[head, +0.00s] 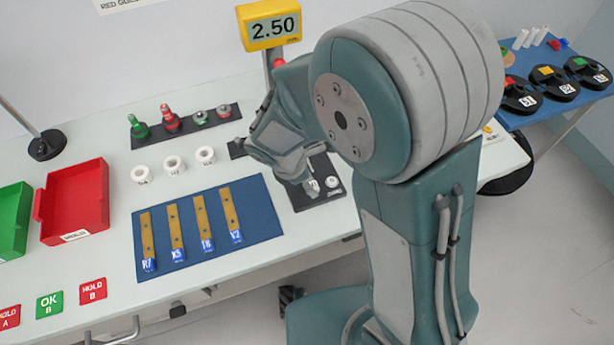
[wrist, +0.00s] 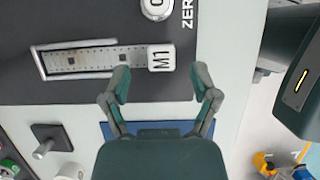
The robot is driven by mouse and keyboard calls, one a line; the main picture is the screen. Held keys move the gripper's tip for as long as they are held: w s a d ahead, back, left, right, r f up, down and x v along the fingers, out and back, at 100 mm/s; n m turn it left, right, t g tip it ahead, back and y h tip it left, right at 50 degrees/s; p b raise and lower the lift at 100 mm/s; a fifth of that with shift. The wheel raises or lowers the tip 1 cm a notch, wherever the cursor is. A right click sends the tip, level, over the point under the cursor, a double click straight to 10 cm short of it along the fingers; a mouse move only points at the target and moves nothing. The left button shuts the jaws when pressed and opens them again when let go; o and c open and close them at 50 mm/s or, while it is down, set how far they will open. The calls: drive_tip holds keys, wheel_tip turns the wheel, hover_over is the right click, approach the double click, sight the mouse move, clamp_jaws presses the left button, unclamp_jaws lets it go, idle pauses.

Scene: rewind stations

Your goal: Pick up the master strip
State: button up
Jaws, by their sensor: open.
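The master strip (wrist: 95,59) is a pale, scale-marked bar with a white end block labelled M1. In the wrist view it lies in a light frame on a dark plate (wrist: 60,20). My gripper (wrist: 160,75) is open, its two fingers apart. The height of the fingers above the plate is hard to tell. In the head view my gripper (head: 305,187) is over the dark plate beneath the display and hides most of the strip.
A round white button (wrist: 157,7) marked ZERO is close to the strip. A blue mat (head: 262,218) with several labelled brass strips lies to the left in the head view. A yellow display (head: 270,22) reading 2.50 stands behind. White rings (head: 173,166) and a red tray (head: 75,200) are further left.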

drive_tip(key=shift+x, duration=1.1)
drive_tip(key=shift+d, duration=0.1)
drive_tip(key=shift+c, duration=0.3)
clamp_jaws()
drive_tip(key=shift+r, duration=0.1)
drive_tip(key=shift+r, duration=0.1)
